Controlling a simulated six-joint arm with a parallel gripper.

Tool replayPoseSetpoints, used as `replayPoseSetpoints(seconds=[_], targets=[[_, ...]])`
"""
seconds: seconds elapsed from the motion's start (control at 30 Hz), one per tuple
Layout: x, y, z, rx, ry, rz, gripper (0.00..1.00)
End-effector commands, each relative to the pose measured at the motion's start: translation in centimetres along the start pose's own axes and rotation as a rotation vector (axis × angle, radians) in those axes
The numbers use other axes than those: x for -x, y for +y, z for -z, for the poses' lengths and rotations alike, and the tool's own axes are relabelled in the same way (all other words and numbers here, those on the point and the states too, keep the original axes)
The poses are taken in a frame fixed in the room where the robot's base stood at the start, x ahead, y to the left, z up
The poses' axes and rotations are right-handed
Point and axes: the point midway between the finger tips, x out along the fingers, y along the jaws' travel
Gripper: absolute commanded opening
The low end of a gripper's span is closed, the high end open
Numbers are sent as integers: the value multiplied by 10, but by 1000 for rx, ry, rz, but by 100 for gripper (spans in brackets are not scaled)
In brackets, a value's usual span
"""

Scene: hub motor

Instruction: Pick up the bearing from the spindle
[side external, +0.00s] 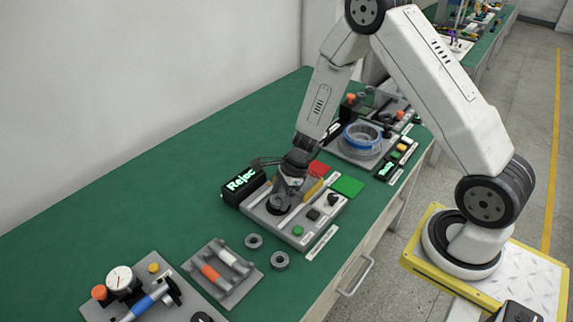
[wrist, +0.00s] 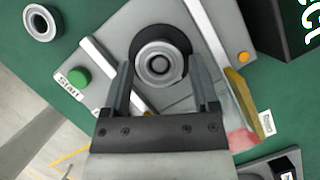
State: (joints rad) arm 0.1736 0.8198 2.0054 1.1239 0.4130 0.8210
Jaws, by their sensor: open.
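The bearing (wrist: 158,66) is a grey ring around the spindle's round centre, in the upper middle of the wrist view. It sits over a dark round base on a grey test plate (wrist: 112,33). My gripper (wrist: 158,82) is open, with its two fingers pointing towards the bearing and a gap between them. The fingers lie to the left and right of the bearing's near side; I cannot tell whether they touch it. In the side external view my gripper (side external: 284,195) is low over the test plate (side external: 262,222), and hides most of the spindle and bearing.
Two loose bearings lie on the green table (side external: 130,215), one (side external: 254,241) beside the plate and another (side external: 280,261) nearer the front. A black box with a lit "Rejec" sign (side external: 243,183) stands close left of my gripper. Red and green pads (side external: 347,186) lie to the right.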

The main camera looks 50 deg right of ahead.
Motion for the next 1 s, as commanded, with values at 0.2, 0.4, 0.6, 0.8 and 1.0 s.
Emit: replayPoseSetpoints(seconds=[0.2,0.4,0.6,0.8,1.0], targets=[[0,0,0,0,0,0,77],[0,0,0,0,0,0,39],[0,0,0,0,0,0,0],[1,0,0,0,-1,1,0],[6,-1,-3,2,-2,1,0]])
